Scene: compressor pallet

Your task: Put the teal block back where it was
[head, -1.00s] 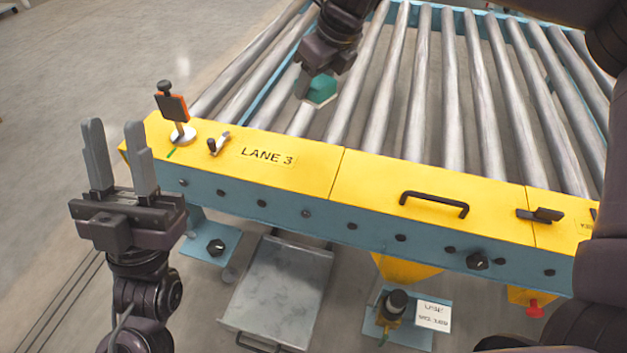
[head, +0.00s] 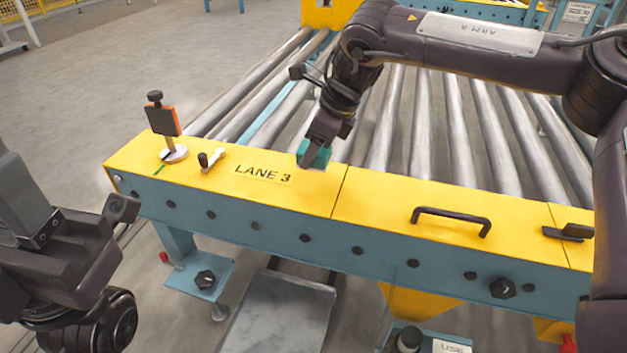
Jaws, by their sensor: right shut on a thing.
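My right gripper (head: 316,146) reaches down from the upper right and is shut on the teal block (head: 322,157). The block is at the far edge of the yellow rail top (head: 300,194), just behind the LANE 3 label (head: 263,174). The jaws hide part of the block, and I cannot tell whether it touches the rail or the rollers. My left gripper (head: 22,196) is at the lower left, partly cut off by the picture edge. One grey finger shows and nothing is seen held; it stood open a second ago.
An orange-and-black upright piece on a round base (head: 174,155) and a small lever clamp (head: 211,160) stand on the rail, left of the label. A black handle (head: 451,218) and a black latch (head: 568,232) are to the right. Steel rollers (head: 418,120) lie behind.

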